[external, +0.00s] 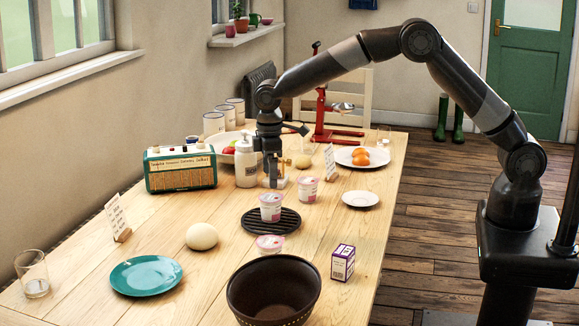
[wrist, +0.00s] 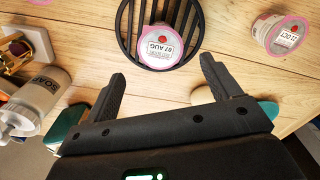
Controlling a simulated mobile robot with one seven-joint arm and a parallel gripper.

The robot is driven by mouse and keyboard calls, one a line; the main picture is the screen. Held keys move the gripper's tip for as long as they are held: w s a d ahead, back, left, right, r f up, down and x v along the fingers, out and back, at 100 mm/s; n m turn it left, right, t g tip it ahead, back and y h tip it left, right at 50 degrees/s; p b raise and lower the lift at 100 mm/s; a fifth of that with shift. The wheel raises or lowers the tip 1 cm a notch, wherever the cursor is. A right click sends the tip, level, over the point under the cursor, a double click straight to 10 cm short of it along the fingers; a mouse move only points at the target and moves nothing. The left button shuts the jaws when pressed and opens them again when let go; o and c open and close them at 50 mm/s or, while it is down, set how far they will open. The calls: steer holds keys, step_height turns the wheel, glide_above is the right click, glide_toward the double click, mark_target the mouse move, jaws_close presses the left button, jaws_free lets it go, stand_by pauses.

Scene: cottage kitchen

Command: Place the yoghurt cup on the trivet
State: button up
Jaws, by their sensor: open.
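The trivet (external: 287,228) is a round, black, slatted disc on the wooden table; its rim also shows at the top of the wrist view (wrist: 126,32). A white yoghurt cup with a pink lid (external: 270,207) stands upright on it, and shows in the wrist view with a "07 AUG" label (wrist: 160,46). A second cup (external: 270,243) stands just in front of the trivet; the cup labelled "22 OCT" (wrist: 280,33) appears to be this one. A third cup (external: 307,189) stands behind, to the right. My gripper (external: 272,185) is open and empty, above the table near the trivet.
A soap bottle (external: 246,163) stands close left of my gripper, with a green radio (external: 180,169) further left. A dark bowl (external: 273,292), a purple box (external: 343,262), an egg-like object (external: 201,236) and a teal plate (external: 146,275) are nearer. A small white plate (external: 360,199) lies right.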

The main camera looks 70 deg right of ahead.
steer(key=s+d+r+m+t, duration=0.1)
steer(key=s+d+r, duration=0.2)
steer(key=s+r, duration=0.7)
steer(key=s+d+r+m+t, duration=0.2)
steer(key=s+d+r, duration=0.1)
steer(key=s+r, duration=0.75)
steer(key=s+d+f+m+t, duration=0.1)
steer(key=s+d+m+t, duration=0.1)
steer(key=s, duration=2)
steer(key=shift+s+d+t, duration=0.3)
steer(key=shift+d, duration=0.2)
